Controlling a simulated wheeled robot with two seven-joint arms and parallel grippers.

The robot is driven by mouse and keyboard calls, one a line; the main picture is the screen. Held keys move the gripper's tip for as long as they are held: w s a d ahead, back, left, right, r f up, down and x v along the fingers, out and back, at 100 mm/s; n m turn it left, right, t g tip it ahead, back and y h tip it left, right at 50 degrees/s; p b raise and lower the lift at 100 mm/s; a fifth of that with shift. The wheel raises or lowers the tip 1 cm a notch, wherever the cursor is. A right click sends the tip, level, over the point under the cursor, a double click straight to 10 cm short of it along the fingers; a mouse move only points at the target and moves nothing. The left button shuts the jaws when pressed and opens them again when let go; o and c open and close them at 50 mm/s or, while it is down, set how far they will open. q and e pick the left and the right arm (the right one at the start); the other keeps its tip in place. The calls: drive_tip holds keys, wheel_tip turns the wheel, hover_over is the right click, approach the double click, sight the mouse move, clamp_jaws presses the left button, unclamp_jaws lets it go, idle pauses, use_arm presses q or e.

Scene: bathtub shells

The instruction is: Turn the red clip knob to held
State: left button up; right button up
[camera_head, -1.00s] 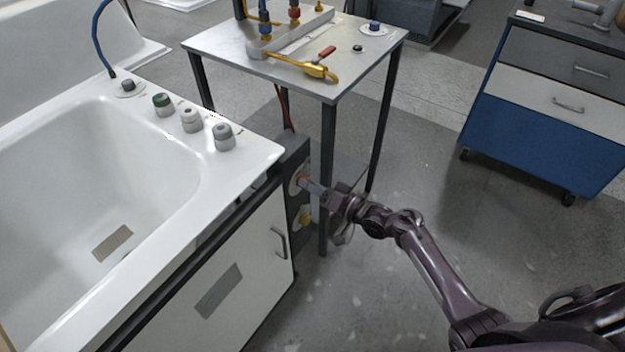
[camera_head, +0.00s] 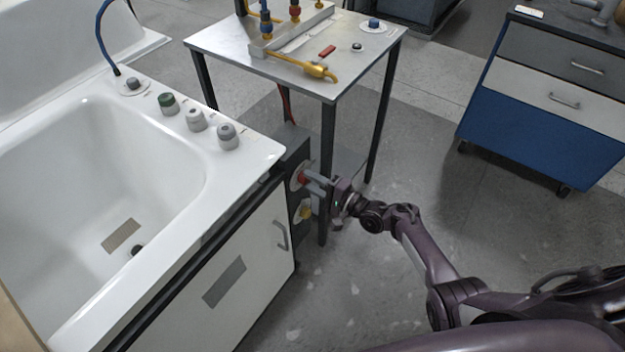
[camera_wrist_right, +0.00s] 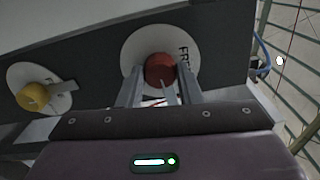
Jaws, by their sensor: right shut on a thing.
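The red clip knob (camera_head: 302,179) sits on a round white dial on the dark side panel at the end of the tub cabinet. In the right wrist view the red knob (camera_wrist_right: 159,70) is between my right gripper's fingers (camera_wrist_right: 161,82), and its grey pointer slants down between them. Part of a word, "FR", shows on the dial (camera_wrist_right: 137,48) to the right of the knob. The rest of the lettering is hidden. In the head view my right gripper (camera_head: 311,176) reaches the knob from the right and is shut on it. My left gripper is not in view.
A yellow knob (camera_head: 306,213) on its own dial is just below the red one. A metal table (camera_head: 335,82) with dark legs stands close behind my right gripper. The white tub (camera_head: 60,180) is at left, a blue drawer cabinet (camera_head: 540,130) at right.

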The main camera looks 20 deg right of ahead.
drive_tip(key=shift+m, duration=0.7)
drive_tip(key=o, duration=1)
drive_tip(key=p+v, duration=0.1)
drive_tip(key=v, duration=0.6)
drive_tip(key=shift+s+d, duration=0.25)
drive_tip(key=shift+s, duration=0.1)
